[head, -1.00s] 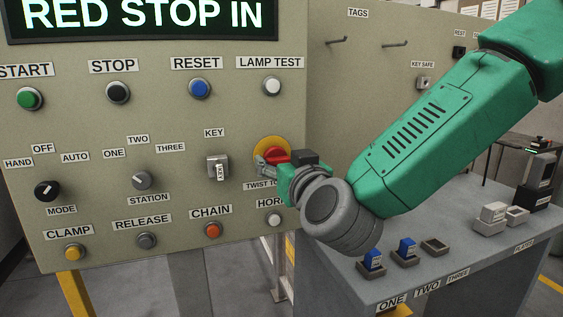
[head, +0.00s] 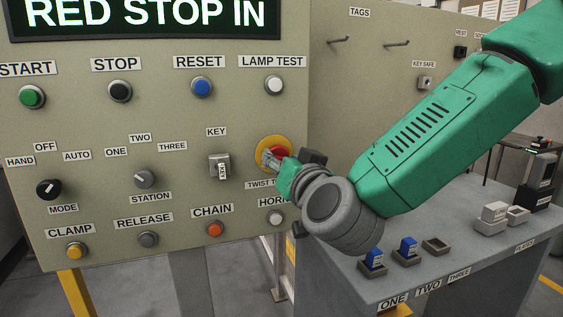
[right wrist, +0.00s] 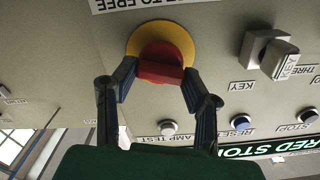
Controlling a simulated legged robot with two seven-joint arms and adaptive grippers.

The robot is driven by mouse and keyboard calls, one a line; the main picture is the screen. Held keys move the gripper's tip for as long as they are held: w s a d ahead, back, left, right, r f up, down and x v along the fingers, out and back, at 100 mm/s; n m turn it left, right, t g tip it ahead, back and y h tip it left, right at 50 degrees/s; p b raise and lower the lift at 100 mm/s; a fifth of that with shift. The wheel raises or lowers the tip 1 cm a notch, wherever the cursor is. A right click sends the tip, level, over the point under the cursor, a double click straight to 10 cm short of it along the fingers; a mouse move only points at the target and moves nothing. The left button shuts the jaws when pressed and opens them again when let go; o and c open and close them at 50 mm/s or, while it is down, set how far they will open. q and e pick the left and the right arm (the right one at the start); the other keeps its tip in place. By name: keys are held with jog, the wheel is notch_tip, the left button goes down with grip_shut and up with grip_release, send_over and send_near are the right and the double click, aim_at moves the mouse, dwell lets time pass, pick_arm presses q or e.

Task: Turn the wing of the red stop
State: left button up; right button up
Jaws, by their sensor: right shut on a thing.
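The red stop (head: 281,152) sits on a round yellow plate (head: 262,146) at the right side of the control panel. My right gripper (head: 272,158) is at the stop, and its grey wrist hides part of it. In the right wrist view the red stop (right wrist: 160,67) lies between the two dark fingers of my right gripper (right wrist: 159,84). The gripper is shut on the wing, one finger on each side. The display (head: 140,14) reads RED STOP IN. My left gripper is not in view.
A key switch (head: 219,166) is left of the stop. A grey bench (head: 400,275) with blue-topped pieces (head: 407,247) stands below my right arm.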

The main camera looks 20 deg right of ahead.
jog(key=shift+d+m, duration=0.1)
jog(key=shift+m, duration=1.6)
jog(key=o, duration=1.1)
jog(key=shift+o, duration=0.2)
jog(key=s, duration=0.7)
jog(key=shift+s+d, duration=0.2)
